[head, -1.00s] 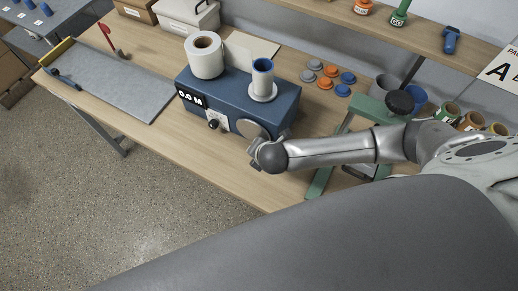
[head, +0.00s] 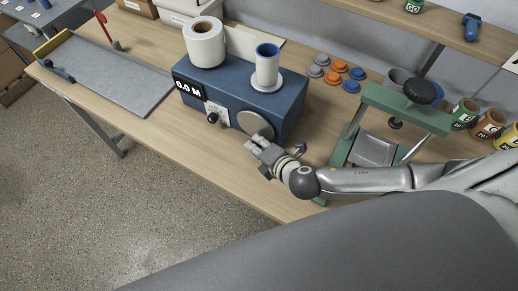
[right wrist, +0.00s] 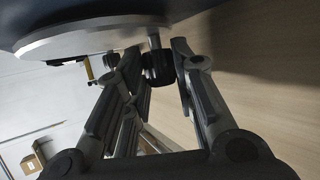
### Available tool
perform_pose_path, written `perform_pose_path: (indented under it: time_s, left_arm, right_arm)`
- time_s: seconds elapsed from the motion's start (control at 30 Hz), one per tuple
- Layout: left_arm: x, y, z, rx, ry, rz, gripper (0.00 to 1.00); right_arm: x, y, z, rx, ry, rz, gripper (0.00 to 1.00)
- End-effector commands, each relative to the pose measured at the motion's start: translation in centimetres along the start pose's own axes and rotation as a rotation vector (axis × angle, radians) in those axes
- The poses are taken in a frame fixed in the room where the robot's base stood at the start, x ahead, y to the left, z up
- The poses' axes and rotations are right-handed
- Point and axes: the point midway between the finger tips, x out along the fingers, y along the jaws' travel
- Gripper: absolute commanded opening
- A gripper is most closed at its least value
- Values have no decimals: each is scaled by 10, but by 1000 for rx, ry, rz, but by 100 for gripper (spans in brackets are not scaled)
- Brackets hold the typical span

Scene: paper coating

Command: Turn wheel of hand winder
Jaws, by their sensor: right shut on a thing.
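The hand winder (head: 285,106) is a blue box on the wooden table, with a display (head: 189,86) reading 0.0 M. Its round grey wheel (head: 256,125) is on the front face; in the right wrist view the wheel's disc (right wrist: 95,40) fills the upper left. A dark handle knob (right wrist: 157,66) on a short metal pin sticks out from the disc. My right gripper (head: 262,158) is just below the wheel, shut on the handle knob, which sits between its fingers in the wrist view (right wrist: 160,75). My left gripper is out of view.
A white roll (head: 204,43) and a blue-cored spool (head: 267,65) stand on the winder. A green press (head: 405,112) stands to its right, close to my right arm. Orange, blue and grey discs (head: 338,72) lie behind. A grey board (head: 105,75) lies at left.

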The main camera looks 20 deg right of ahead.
Motion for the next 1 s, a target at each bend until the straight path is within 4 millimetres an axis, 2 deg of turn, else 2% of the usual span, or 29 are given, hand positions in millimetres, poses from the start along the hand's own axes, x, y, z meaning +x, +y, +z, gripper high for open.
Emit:
perform_pose_path:
  time_s: [0.37,0.4,0.57,0.87,1.0]
  left_arm:
    - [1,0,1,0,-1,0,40]
    - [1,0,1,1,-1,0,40]
    - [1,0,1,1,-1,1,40]
    - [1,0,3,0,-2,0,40]
    - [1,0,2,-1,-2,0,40]
  right_arm:
    - [0,0,1,3,-4,3,0]
    - [0,0,1,3,-4,2,26]
    - [0,0,1,3,-3,3,46]
    - [0,0,0,2,-1,3,46]
    - [-8,-1,0,2,0,2,46]
